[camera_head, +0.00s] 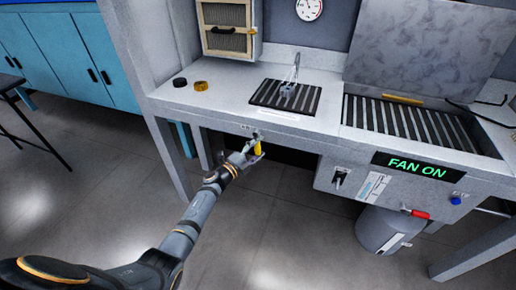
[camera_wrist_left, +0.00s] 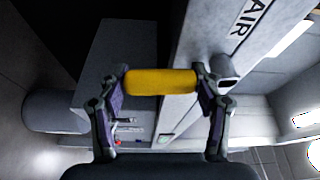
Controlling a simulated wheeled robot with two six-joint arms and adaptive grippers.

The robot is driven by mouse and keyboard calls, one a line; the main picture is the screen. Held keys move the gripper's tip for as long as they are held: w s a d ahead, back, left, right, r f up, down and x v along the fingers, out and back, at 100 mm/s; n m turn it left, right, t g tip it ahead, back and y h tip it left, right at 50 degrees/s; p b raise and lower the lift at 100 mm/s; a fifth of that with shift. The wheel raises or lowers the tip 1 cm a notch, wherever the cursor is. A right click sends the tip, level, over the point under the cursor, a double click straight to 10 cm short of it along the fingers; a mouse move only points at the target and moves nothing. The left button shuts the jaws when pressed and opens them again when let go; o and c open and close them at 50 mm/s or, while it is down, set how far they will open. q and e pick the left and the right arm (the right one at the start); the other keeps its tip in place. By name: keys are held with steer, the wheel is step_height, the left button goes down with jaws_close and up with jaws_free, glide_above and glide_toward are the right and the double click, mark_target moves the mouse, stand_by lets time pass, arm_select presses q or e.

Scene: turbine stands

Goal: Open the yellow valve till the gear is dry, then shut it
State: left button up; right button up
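The yellow valve handle (camera_head: 257,149) hangs roughly upright below its pivot under the bench's front edge. In the left wrist view the handle (camera_wrist_left: 160,82) lies crosswise between my left gripper's spread fingertips (camera_wrist_left: 160,88), with one finger near each end. I cannot tell whether the fingers touch it. My left gripper (camera_head: 251,152) is open at the handle in the head view. A small grey part (camera_head: 287,91), apparently the gear, is on the dark slatted grate (camera_head: 262,94) below a thin nozzle. Its wetness is too small to tell. My right gripper is not in view.
A black and a yellow round piece (camera_head: 201,86) lie on the bench left of the grate. A lit "FAN ON" sign (camera_head: 416,167) is on the right front panel. A grey bin (camera_head: 385,232) stands below. An "AIR" label (camera_wrist_left: 248,17) is near the valve.

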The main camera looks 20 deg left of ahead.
arm_select(q)
steer(key=o, duration=0.4)
steer(key=shift+s, duration=0.1)
steer(key=v, duration=1.2)
steer(key=shift+a, duration=0.1)
